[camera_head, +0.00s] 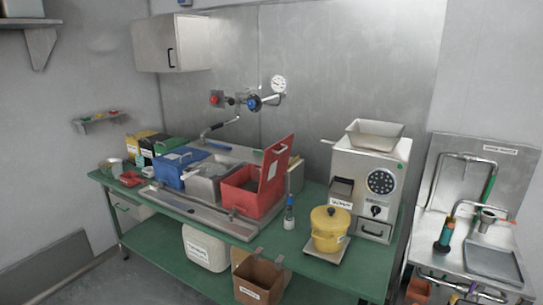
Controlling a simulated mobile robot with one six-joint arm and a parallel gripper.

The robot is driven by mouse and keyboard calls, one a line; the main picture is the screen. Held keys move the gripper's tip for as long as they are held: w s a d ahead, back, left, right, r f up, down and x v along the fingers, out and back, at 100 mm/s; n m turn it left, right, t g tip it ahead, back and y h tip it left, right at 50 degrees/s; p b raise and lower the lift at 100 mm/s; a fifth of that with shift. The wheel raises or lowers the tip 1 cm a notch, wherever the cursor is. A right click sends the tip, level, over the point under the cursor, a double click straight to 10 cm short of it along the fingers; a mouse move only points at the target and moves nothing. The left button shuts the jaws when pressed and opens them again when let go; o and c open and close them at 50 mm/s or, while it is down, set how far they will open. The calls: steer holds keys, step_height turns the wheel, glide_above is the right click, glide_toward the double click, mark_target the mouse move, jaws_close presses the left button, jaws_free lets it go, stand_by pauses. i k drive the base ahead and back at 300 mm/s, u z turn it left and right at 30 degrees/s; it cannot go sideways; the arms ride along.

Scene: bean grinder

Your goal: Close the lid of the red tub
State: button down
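The red tub (240,199) stands on the steel tray area of the green workbench, in the middle of the view. Its red lid (274,173) is open and stands nearly upright on the tub's right side, with a handle near its top. The inside of the tub shows partly and looks dark red. My gripper is not in this view.
A grey tub (208,186) and a blue tub (174,174) stand left of the red tub. A small bottle (289,215), a yellow pot (329,232) and the grinder (366,185) stand to its right. A pipe with a blue valve (254,103) is on the wall behind.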

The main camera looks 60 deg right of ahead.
mark_target(276, 157)
steer(key=u, duration=0.6)
steer(key=k, duration=1.75)
steer(key=z, duration=0.6)
steer(key=i, duration=0.95)
